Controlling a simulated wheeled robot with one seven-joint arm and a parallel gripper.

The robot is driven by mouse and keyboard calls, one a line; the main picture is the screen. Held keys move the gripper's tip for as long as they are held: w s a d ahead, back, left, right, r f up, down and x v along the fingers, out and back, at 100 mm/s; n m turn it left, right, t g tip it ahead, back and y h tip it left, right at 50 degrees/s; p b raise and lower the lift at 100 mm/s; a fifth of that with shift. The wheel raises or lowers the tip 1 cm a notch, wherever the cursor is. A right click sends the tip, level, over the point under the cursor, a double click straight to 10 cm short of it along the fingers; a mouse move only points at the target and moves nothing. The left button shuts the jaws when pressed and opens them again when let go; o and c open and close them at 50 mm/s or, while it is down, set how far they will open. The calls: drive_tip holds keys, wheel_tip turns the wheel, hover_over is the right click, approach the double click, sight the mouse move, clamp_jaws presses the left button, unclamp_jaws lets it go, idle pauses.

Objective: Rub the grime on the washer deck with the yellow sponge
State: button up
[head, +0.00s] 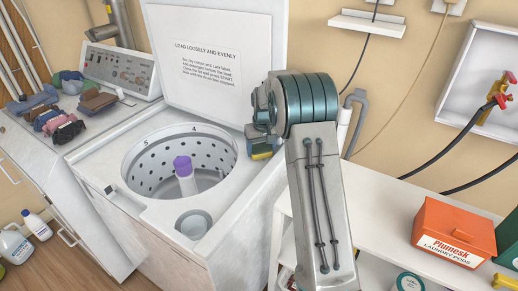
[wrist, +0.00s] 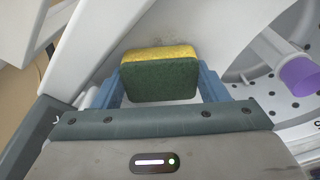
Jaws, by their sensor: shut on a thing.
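My gripper (wrist: 158,78) is shut on the yellow sponge (wrist: 160,55), with one blue finger at each side. The sponge's dark green scouring face is toward the wrist camera and its yellow edge is at the far side. In the head view, my gripper (head: 260,142) and a bit of the yellow sponge (head: 262,155) show at the right rear of the washer deck (head: 103,178). Faint grey speckled grime (wrist: 136,43) shows on the white deck just beyond the sponge in the wrist view. I cannot tell whether the sponge touches the deck.
The open washer tub (head: 150,160) with its purple-topped agitator (head: 183,165) lies left of my gripper. The raised lid (head: 215,50) stands behind. An orange laundry pod box (head: 452,232) sits on a white shelf at right. Folded clothes (head: 60,115) lie on the left machine.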

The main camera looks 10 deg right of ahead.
sight(252, 164)
drive_tip(key=shift+w+d+r, duration=0.1)
drive_tip(key=shift+w+d, duration=0.05)
drive_tip(key=shift+d, duration=0.25)
drive_tip(key=shift+s+a+f+b, duration=0.2)
drive_tip(key=shift+s+a+b, duration=0.25)
drive_tip(key=shift+s+b, duration=0.1)
drive_tip(key=shift+s+a, duration=0.4)
drive_tip(key=shift+a, duration=0.35)
drive_tip(key=shift+s+a+f+b, duration=0.25)
drive_tip(key=shift+s+a+b, duration=0.4)
drive_tip(key=shift+s+a, duration=0.6)
drive_tip(key=shift+w+d+r+p, duration=0.1)
drive_tip(key=shift+r+p, duration=1.9)
drive_tip(key=shift+r, duration=1.15)
drive_tip(key=shift+r, duration=0.1)
drive_tip(key=shift+r+p, duration=1)
drive_tip(key=shift+r, duration=0.45)
